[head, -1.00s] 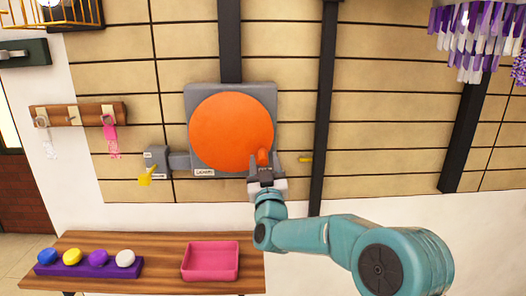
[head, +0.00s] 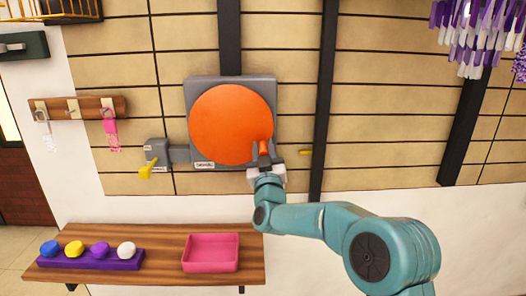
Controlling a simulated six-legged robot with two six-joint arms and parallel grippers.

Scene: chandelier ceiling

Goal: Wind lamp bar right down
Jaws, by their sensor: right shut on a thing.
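A large orange disc (head: 231,124) sits on a grey square plate (head: 180,98) on the wall. A small orange handle (head: 264,147) sticks out at the disc's lower right. My right gripper (head: 265,160) is shut on this handle, its arm reaching in from the lower right. A yellow lever (head: 148,171) hangs from a small grey box (head: 155,150) left of the plate. A purple and white hanging fringe (head: 478,35) shows at the upper right. The lamp bar cannot be made out. My left gripper is not in view.
A wooden shelf (head: 165,274) below holds a pink tray (head: 210,265) and a purple block (head: 90,260) with several coloured knobs. A wooden rack (head: 85,107) with hanging tags is at left. Dark posts (head: 324,110) run up the wall.

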